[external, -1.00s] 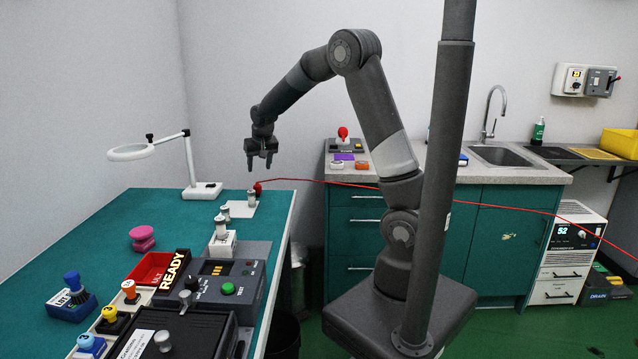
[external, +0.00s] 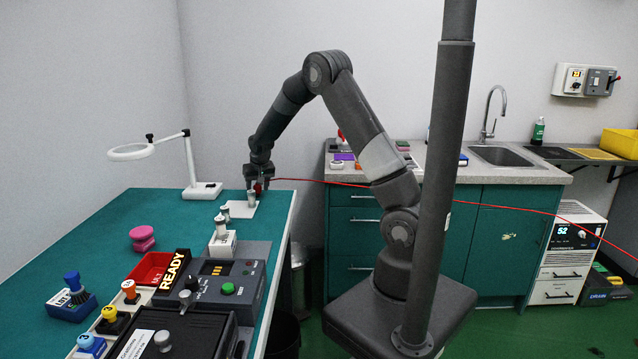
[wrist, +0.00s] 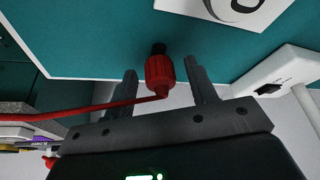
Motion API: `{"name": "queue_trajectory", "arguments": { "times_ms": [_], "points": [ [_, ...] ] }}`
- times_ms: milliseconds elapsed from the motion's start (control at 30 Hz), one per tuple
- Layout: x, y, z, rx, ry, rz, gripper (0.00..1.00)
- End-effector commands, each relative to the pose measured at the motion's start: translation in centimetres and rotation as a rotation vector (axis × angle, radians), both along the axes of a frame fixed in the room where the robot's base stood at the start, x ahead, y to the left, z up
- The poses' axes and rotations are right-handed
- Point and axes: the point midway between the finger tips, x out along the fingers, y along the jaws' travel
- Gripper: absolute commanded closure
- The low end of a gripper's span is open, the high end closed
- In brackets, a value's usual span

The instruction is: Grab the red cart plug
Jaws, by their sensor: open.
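The red cart plug (wrist: 160,74) is a ribbed red piece with a dark tip and a red cable (wrist: 90,111) running left from it. In the external view the plug (external: 258,187) shows small at the far end of the teal bench, by a white plate and a grey cylindrical piece. My gripper (external: 259,183) has come down around it there. In the wrist view my gripper (wrist: 163,80) is open, with one finger on each side of the plug and visible gaps between.
A grey cylinder (external: 252,198) and white plate (external: 240,210) lie close by. The red cable (external: 400,187) stretches right past my arm, in front of the sink counter (external: 500,172).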

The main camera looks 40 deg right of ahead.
Motion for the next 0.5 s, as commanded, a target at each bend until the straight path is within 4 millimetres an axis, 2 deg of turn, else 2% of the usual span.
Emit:
{"name": "queue_trajectory", "arguments": {
  "times_ms": [100, 267, 500],
  "points": [
    [0.34, -0.04, -0.82, 0.001, 0.000, 0.000, 0.48],
    [0.35, -0.02, -0.79, 0.000, -0.001, 0.001, 0.48],
    [0.35, -0.02, -0.77, 0.000, -0.001, 0.001, 0.66]
  ]
}}
